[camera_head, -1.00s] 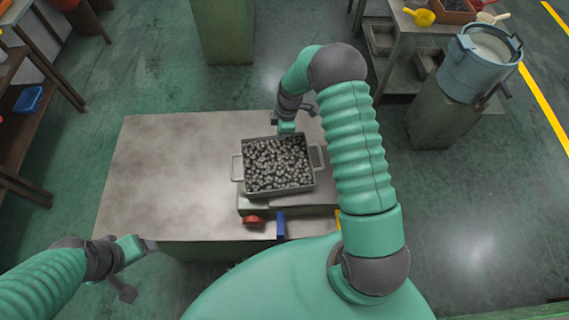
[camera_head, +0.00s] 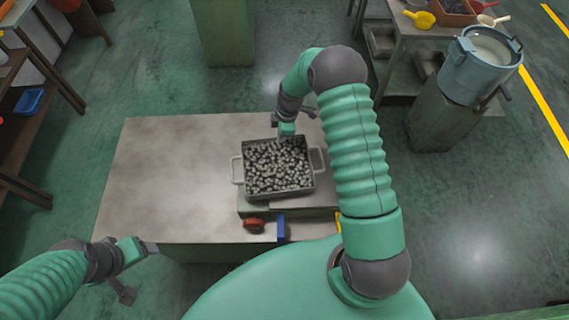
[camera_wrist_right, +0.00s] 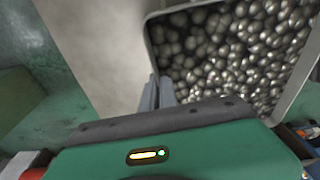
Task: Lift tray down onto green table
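The tray (camera_head: 306,190) is a grey metal box with a handle on its left and right sides, full of small shiny metal pieces (camera_head: 278,166). It sits at the right side of a worktable with a grey top and green side (camera_head: 165,180). My right gripper (camera_head: 281,138) points down at the tray's far rim. In the right wrist view its two fingers (camera_wrist_right: 158,92) are close together at a corner of the tray (camera_wrist_right: 150,42); whether the wall is between them is unclear. My left gripper (camera_head: 150,247) is off the table's near left edge, away from the tray; its finger gap is too small to judge.
A red knob (camera_head: 253,225) and a blue part (camera_head: 281,228) are at the table's near edge. The table's left half is bare. A blue pot (camera_head: 482,62) stands on a green pedestal at right. A green block (camera_head: 223,35) stands behind; shelves are at left.

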